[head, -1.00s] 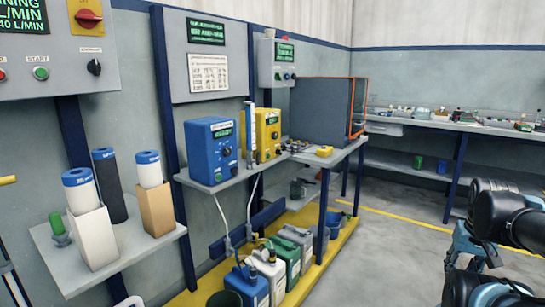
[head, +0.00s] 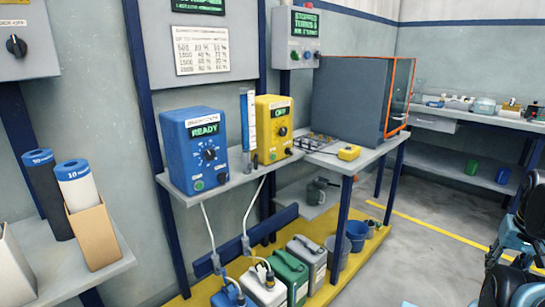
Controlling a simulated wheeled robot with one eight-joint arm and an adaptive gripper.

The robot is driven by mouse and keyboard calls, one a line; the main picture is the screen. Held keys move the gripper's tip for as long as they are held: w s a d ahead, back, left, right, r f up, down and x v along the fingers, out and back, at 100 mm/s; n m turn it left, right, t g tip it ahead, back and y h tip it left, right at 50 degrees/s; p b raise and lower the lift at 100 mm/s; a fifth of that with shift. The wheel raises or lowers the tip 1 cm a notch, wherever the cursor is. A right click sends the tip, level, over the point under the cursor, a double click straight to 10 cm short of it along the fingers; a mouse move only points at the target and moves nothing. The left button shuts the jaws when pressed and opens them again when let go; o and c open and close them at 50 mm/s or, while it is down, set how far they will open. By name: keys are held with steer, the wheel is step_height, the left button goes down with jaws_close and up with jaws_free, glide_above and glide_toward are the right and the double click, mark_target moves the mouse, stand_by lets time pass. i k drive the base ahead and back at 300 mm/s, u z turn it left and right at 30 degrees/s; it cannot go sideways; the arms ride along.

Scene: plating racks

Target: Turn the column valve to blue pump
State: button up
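The blue pump (head: 193,152) stands on a grey wall shelf, with a READY display and a round dial on its front. The yellow pump (head: 272,130) stands to its right with an OFF display. A slim upright column (head: 248,118) with a blue strip and white scale stands between them. Small dark fittings show at the column's foot, but the valve and its handle direction are too small to make out. Parts of my arm show at the right edge, away from the pumps; my gripper's fingertips are not in view.
Below the shelf, several jugs, including a green one (head: 289,276), stand on a yellow platform with hoses running down. Left, a shelf holds cartridges (head: 77,186). Floor at right is clear.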

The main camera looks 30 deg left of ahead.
mark_target(256, 161)
steer(key=i, duration=1)
steer(key=u, duration=2.8)
steer(key=i, duration=0.5)
steer(key=z, duration=0.2)
steer(key=k, duration=0.7)
